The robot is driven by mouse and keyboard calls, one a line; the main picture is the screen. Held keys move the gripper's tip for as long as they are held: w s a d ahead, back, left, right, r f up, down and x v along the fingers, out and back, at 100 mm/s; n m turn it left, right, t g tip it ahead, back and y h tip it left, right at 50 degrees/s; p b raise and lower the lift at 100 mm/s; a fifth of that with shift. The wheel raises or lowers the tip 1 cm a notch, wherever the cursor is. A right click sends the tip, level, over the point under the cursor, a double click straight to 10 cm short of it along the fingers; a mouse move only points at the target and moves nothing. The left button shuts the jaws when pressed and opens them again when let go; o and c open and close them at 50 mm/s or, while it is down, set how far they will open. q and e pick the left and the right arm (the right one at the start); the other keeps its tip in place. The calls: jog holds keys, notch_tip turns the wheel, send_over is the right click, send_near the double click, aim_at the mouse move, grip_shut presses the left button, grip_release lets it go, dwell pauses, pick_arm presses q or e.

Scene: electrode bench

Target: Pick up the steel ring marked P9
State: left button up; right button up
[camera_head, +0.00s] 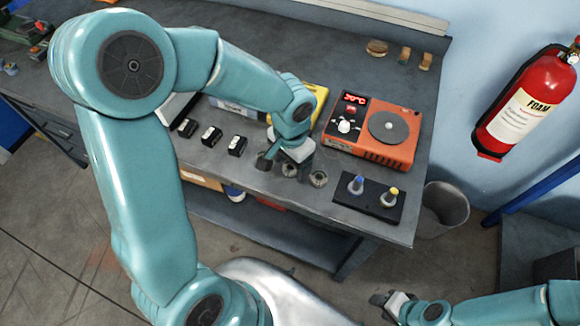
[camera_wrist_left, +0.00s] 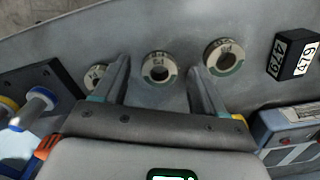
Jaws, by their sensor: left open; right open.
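Three steel rings lie flat in a row on the bench. In the left wrist view the middle ring (camera_wrist_left: 157,57) shows between the fingers of my left gripper (camera_wrist_left: 158,72), which is open and empty. Another ring (camera_wrist_left: 224,56) lies right of the fingers, and a third ring (camera_wrist_left: 94,77) is partly hidden by the left finger. The ring labels are too small to read surely, so I cannot tell which is P9. In the head view my left gripper (camera_head: 286,160) points down close to a ring (camera_head: 289,170), with another ring (camera_head: 319,179) to its right. My right gripper (camera_head: 386,303) is open, low at the bottom.
A black holder (camera_head: 368,210) with two capped electrodes stands right of the rings, near the front edge. Behind is an orange hot plate (camera_head: 371,150). Small black blocks (camera_head: 211,136) sit to the left. A bin (camera_head: 444,206) and red extinguisher (camera_head: 527,103) are off the bench.

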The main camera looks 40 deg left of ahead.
pick_arm(q)
jog(key=shift+w, duration=0.15)
jog(key=c, duration=1)
jog(key=shift+c, duration=1)
jog(key=shift+r, duration=0.1)
